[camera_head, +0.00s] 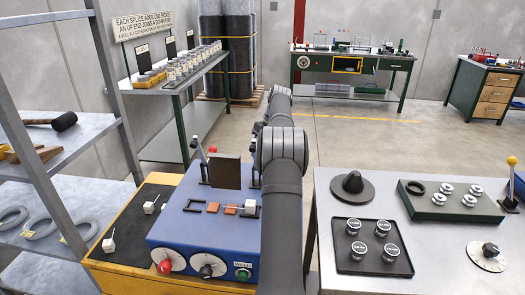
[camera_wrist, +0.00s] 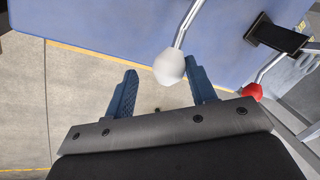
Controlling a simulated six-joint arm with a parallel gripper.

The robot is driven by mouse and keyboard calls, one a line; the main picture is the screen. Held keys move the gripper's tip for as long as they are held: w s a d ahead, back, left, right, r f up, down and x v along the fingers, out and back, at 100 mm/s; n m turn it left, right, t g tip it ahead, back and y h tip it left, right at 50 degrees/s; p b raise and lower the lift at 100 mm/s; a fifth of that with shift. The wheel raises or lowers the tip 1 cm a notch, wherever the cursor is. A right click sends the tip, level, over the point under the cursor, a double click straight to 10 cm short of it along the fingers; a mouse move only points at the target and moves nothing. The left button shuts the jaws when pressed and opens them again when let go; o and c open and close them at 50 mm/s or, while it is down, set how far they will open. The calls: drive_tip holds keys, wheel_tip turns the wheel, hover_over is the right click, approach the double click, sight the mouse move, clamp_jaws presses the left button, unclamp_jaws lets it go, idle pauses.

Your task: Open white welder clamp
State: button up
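The welder (camera_head: 205,225) is a blue box with dials and a green button on its front. In the wrist view, the white ball knob (camera_wrist: 169,68) of a clamp lever sits between my gripper's (camera_wrist: 161,66) fingertips. My gripper is open. The right finger is very close to the knob; I cannot tell whether they touch. The left finger is clearly apart from it. A red ball knob (camera_wrist: 252,91) on another metal lever lies to the right, outside the fingers. The red knob also shows in the head view (camera_head: 213,149). My arm hides my gripper and the white knob there.
A dark upright plate (camera_head: 226,171) stands on the welder. A grey bench (camera_head: 440,270) to the right holds a black tray (camera_head: 374,266) of round parts and a green block (camera_head: 450,207). A metal shelf with a mallet (camera_head: 62,121) and rings stands at left.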

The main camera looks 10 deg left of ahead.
drive_tip(key=s+v, duration=0.1)
drive_tip(key=v, duration=0.6)
drive_tip(key=shift+w+r, duration=0.25)
drive_tip(key=shift+w, duration=0.3)
drive_tip(key=x, duration=0.7)
drive_tip(key=shift+s+a+f, duration=0.1)
drive_tip(key=shift+s+f, duration=0.05)
drive_tip(key=shift+f, duration=0.15)
drive_tip(key=shift+r, duration=0.3)
drive_tip(key=shift+t, duration=0.3)
drive_tip(key=shift+f, duration=0.1)
